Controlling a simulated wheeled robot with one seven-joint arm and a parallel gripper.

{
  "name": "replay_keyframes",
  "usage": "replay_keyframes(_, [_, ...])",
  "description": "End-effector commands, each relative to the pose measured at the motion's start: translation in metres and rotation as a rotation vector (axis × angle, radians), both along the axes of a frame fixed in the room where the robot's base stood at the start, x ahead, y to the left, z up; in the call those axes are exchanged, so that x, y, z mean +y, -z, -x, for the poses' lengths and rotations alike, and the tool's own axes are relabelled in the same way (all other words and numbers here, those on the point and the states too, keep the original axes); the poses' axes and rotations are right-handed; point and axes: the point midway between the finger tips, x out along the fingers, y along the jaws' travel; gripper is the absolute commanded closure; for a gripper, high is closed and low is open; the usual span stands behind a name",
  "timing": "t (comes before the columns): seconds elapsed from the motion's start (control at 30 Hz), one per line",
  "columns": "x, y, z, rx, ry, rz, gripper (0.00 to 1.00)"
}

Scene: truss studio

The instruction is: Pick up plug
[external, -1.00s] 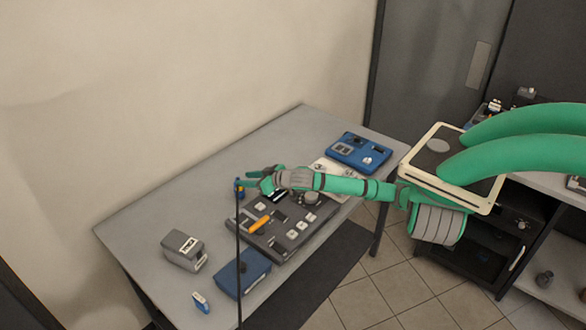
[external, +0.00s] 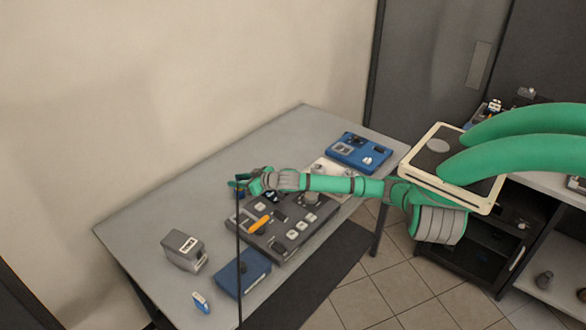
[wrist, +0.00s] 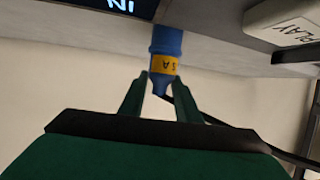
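The plug is blue with a yellow label (wrist: 164,66). It is in the upper middle of the wrist view, its narrow end between my fingertips. A black cable runs from it to the lower right. My gripper (wrist: 160,84) is open, one finger on each side of the plug's narrow end, with little gap; I see no firm grip. In the external view my gripper (external: 241,183) is at the left end of my arm, above the table beside the dark panel, and mostly hides the plug.
A dark control panel (external: 280,238) with buttons and an orange handle lies below my arm on the grey table (external: 150,215). A grey box (external: 184,250), a blue box (external: 241,272) and a small blue item (external: 201,303) are nearer the front. A blue device (external: 360,152) is at the right.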

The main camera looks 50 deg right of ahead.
Motion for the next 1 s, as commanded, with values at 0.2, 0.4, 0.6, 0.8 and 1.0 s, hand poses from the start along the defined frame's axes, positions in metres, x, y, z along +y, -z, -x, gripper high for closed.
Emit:
replay_keyframes(0.2, [0.0, 0.0, 0.0, 0.0, 0.0, 0.0, 0.96])
replay_keyframes(0.4, [0.0, -0.003, 0.0, 0.0, 0.001, 0.0, 0.97])
replay_keyframes(0.6, [-0.001, -0.021, 0.0, -0.003, 0.001, 0.001, 0.97])
replay_keyframes(0.8, [0.0, -0.062, 0.0, -0.005, -0.002, 0.001, 0.97])
replay_keyframes(1.0, [0.0, -0.114, 0.0, -0.005, -0.002, 0.003, 0.97])
